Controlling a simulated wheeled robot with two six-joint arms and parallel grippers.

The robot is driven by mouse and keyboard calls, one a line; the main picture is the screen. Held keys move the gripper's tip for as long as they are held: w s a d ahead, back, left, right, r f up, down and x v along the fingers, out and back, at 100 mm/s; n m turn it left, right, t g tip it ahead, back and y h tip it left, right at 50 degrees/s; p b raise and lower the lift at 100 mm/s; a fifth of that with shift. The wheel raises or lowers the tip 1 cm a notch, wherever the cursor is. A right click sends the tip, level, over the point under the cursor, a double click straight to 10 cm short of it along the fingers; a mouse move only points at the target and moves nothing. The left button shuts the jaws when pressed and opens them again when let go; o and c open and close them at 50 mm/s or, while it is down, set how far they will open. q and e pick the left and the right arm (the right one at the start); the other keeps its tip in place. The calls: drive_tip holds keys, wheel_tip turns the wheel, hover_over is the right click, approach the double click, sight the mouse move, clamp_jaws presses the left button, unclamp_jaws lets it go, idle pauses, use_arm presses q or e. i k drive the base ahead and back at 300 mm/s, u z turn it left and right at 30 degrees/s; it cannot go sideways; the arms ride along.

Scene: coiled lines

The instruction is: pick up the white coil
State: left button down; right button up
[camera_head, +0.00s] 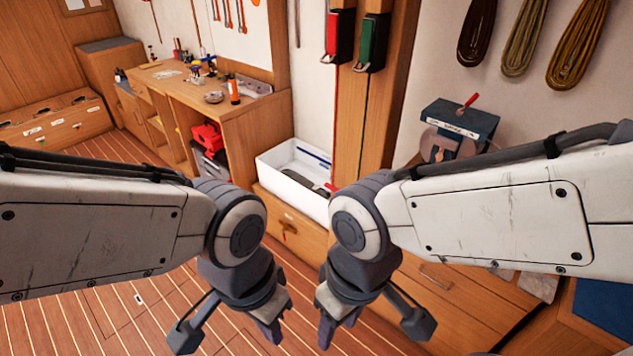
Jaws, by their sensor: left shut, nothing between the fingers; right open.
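I see no white coil in the head view. Three hanging coils show on the wall at the upper right: a dark brown coil (477,32), an olive coil (524,38) and a golden-brown coil (576,45). My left gripper (273,325) points down over the floor left of centre, shut and empty. My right gripper (337,322) points down just to its right, open and empty. Both grippers are well below and left of the hanging coils, touching none of them.
A white bin (290,183) sits behind my wrists on a wooden cabinet. A blue-grey machine with a red handle (460,122) stands on the right counter. A wooden workbench (262,105) with tools is at the back left. The floor (90,300) at lower left is clear.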

sight(316, 189)
drive_tip(key=i, duration=0.95)
drive_tip(key=k, duration=1)
drive_tip(key=u, duration=0.5)
drive_tip(key=i, duration=2.85)
drive_tip(key=z, duration=0.35)
